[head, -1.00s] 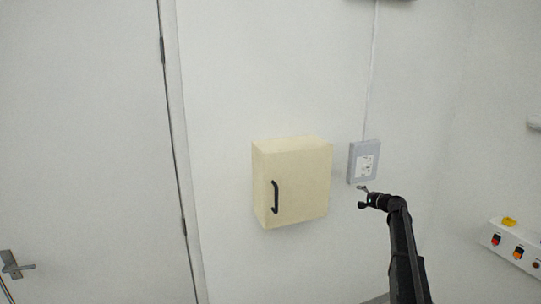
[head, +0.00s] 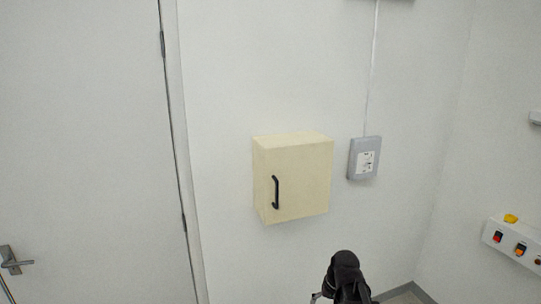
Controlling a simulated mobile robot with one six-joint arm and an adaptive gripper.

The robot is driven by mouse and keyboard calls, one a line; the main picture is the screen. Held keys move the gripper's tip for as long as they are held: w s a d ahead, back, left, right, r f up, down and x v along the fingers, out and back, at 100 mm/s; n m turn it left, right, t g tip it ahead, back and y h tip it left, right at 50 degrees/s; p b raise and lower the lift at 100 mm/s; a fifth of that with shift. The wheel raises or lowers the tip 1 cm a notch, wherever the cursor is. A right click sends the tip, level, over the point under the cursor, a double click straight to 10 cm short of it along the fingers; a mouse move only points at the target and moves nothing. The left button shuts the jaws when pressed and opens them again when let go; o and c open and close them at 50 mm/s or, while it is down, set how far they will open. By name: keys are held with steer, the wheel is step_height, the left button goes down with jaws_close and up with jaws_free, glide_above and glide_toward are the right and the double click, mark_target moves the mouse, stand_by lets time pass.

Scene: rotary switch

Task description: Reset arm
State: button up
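My arm is folded low at the bottom centre of the head view, below the cream cabinet. Only a small part of my gripper (head: 316,297) shows at the bottom edge, left of the dark arm links. Its fingers are too small and cut off to tell open from shut. The grey switch box (head: 364,158) with a white label is on the wall, up and right of my arm, and nothing touches it.
A cream cabinet (head: 305,180) with a black handle hangs on the wall. A white panel (head: 513,245) with coloured buttons is at the right. A grey door (head: 80,150) is at the left.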

steer(key=s+n+g+h, duration=0.1)
steer(key=s+h, duration=0.1)
steer(key=s, duration=0.6)
steer(key=shift+d+f, duration=0.2)
steer(key=shift+f, duration=0.2)
stand_by(1.2)
steer(key=c, duration=0.4)
steer(key=shift+c, duration=0.2)
